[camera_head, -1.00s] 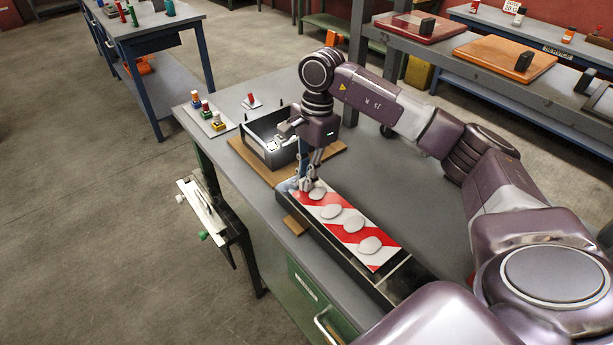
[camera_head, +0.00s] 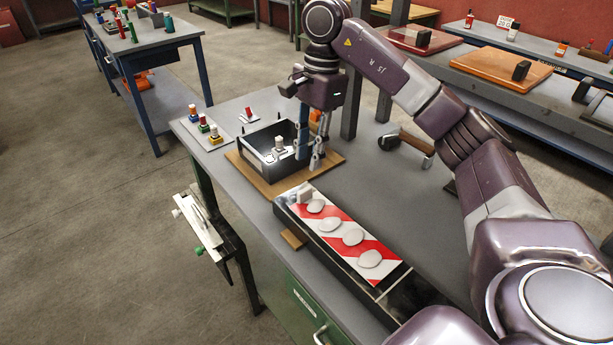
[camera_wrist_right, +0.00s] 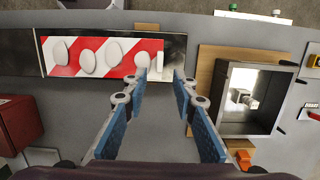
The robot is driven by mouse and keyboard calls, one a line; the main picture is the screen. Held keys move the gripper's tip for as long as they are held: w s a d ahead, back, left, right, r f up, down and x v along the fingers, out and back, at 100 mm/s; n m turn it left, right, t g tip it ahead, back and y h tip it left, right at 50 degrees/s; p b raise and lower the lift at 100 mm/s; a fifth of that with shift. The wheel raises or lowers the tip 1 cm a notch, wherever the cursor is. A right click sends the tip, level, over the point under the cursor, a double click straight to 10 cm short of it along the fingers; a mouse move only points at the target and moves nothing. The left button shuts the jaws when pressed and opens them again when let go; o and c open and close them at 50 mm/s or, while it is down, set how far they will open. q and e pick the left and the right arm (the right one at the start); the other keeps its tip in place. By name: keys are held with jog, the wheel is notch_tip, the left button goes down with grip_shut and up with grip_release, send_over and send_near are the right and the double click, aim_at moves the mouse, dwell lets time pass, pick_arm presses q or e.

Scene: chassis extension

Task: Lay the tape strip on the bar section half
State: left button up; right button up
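The red-and-white striped tape strip (camera_head: 341,214) lies flat along the top of the dark bar section (camera_head: 330,254), with the bar's dark end bare beyond it. The strip also shows in the right wrist view (camera_wrist_right: 73,57). My right gripper (camera_head: 307,161) is raised beyond the strip's far end, beside the black box. My left gripper is not in view.
A black open box (camera_head: 258,142) holding small pale parts stands on a wooden board (camera_head: 243,172) beyond the bar. A hammer-like tool (camera_head: 412,142) lies right of the gripper. The bench middle is clear.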

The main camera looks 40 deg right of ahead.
notch_tip(320, 180, up, 2)
jog(key=shift+d+r, duration=0.1)
jog(key=shift+d, duration=0.05)
dwell(0.6)
